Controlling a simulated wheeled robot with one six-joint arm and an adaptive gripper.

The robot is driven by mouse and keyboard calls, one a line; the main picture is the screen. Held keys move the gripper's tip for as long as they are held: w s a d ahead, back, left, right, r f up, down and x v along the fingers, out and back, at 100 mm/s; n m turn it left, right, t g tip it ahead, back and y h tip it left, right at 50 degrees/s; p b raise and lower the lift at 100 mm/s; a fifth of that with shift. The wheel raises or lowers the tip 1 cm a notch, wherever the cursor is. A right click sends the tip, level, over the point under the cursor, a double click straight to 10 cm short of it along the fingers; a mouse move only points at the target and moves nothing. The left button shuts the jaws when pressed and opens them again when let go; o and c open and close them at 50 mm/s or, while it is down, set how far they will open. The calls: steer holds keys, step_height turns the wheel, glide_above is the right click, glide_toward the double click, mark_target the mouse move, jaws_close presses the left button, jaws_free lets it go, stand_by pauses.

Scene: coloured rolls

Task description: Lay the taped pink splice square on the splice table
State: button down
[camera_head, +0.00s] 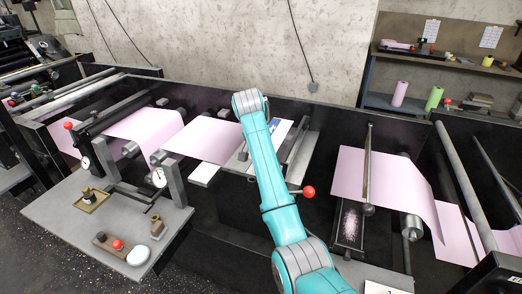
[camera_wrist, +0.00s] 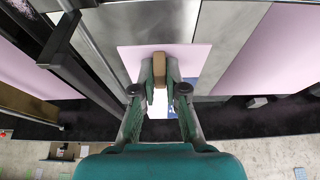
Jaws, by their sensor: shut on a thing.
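The block looks joined to the square, and I cannot see tape clearly. The square lies over the grey metal splice table (camera_wrist: 155,20); I cannot tell whether it touches. In the head view the splice table (camera_head: 238,167) shows beside my teal arm.
Pink web runs left (camera_head: 205,138) and right (camera_head: 375,180) of the splice table. A red-knobbed lever (camera_head: 309,191) stands right of my arm. A dark bar (camera_wrist: 62,38) rises at left in the wrist view. A side bench (camera_head: 75,215) holds gauges and small tools.

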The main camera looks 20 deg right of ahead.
steer(key=shift+f, duration=3.4)
steer(key=c, duration=0.7)
jaws_free()
steer(key=shift+o, duration=0.2)
steer(key=shift+s+a+r, duration=0.1)
steer(key=shift+r, duration=0.05)
steer(key=v, duration=0.5)
steer(key=shift+r, duration=0.3)
steer(key=shift+s, duration=0.1)
stand_by(0.6)
